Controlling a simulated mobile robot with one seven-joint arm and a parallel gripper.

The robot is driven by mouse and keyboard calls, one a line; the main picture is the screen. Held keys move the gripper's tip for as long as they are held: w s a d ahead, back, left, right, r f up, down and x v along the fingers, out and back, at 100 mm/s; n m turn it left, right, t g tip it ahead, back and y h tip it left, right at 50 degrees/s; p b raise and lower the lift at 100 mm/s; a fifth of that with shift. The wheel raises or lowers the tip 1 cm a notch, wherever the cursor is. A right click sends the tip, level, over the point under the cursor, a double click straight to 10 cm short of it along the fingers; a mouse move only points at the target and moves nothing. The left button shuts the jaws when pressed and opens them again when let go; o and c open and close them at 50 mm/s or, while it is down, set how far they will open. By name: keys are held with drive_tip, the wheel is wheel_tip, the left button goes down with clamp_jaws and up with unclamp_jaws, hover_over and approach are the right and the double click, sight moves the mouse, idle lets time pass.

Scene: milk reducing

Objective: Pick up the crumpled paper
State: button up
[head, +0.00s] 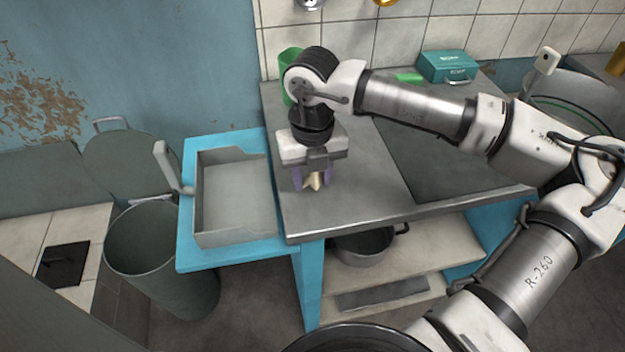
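My gripper (314,180) points down over the left part of the grey metal counter. Its two purple fingers stand on either side of a small beige, pointed thing (314,182), which looks like the crumpled paper. The palm hides the top of this thing. I cannot tell whether the fingers press on it or whether it touches the counter.
The metal counter (375,175) is mostly bare. A green container (289,62) and a teal box (447,66) stand at its back. Left are a grey tray (235,195) on a blue stand and an open bin (150,240). A pot (362,246) sits on the shelf below.

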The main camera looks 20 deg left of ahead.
sight(313, 175)
drive_tip(key=shift+c, duration=1.4)
drive_tip(key=shift+r, duration=0.1)
wheel_tip(313, 175, up, 20)
